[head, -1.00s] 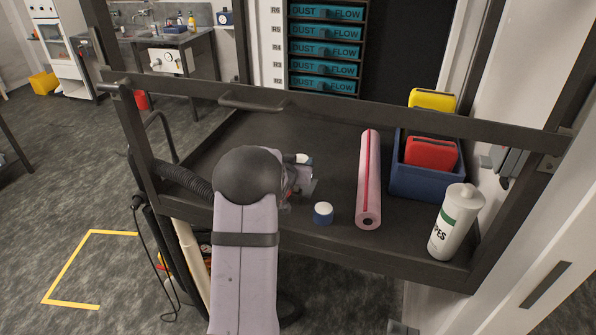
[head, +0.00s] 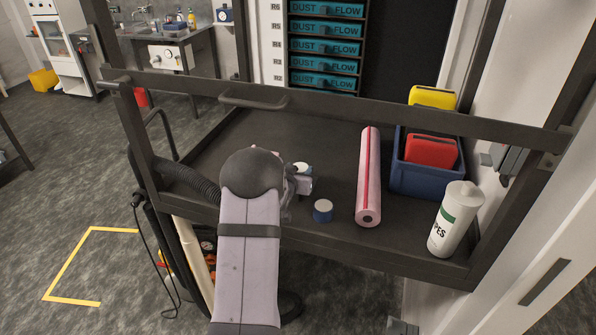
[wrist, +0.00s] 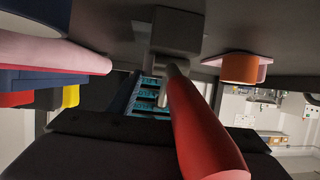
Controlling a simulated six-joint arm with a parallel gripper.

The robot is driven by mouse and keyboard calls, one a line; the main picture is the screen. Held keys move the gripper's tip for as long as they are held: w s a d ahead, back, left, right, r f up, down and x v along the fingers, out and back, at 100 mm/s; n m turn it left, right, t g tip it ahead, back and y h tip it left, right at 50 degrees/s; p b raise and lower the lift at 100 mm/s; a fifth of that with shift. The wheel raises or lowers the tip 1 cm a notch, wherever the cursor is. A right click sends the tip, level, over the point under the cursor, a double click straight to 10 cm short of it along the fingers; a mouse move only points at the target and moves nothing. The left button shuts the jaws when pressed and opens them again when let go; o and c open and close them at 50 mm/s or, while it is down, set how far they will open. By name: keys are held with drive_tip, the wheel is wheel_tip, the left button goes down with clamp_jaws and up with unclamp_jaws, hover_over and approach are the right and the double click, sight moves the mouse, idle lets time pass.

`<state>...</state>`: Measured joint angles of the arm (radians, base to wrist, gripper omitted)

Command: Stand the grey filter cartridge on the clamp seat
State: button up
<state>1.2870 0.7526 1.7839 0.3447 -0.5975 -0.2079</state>
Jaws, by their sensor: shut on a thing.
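My gripper (head: 303,184) is low over the bench's dark tray, at the far end of my arm in the head view. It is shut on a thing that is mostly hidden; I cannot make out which. A pale-topped piece (head: 302,168) with some blue shows just behind my gripper; whether they touch is unclear. In the upside-down wrist view, a long red rounded piece (wrist: 203,128) fills the foreground. Its far end meets a grey block (wrist: 175,30) by the tray surface, perhaps the clamp. I cannot clearly identify the grey filter cartridge or the clamp seat.
A blue pale-topped cylinder (head: 323,211) stands right of my gripper. Beyond it are a pink roll (head: 368,180), a blue bin (head: 425,182) and a wipes bottle (head: 455,222). A dark rail (head: 350,112) crosses above the tray. The wrist view shows an orange cylinder (wrist: 240,68).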

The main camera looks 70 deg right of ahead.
drive_tip(key=shift+a+f, duration=0.1)
drive_tip(key=shift+f, duration=0.15)
drive_tip(key=o, duration=1.2)
drive_tip(key=shift+f, duration=0.15)
drive_tip(key=shift+a+f, duration=0.1)
drive_tip(key=shift+r+p, duration=0.55)
drive_tip(key=shift+p, duration=0.1)
drive_tip(key=b+v, duration=0.1)
drive_tip(key=v, duration=0.3)
drive_tip(key=b+v, duration=0.1)
drive_tip(key=v, duration=0.3)
drive_tip(key=r+b+v, duration=0.1)
drive_tip(key=v, duration=0.3)
drive_tip(key=shift+d+f+b, duration=0.1)
drive_tip(key=shift+d+b, duration=0.1)
drive_tip(key=shift+b, duration=0.15)
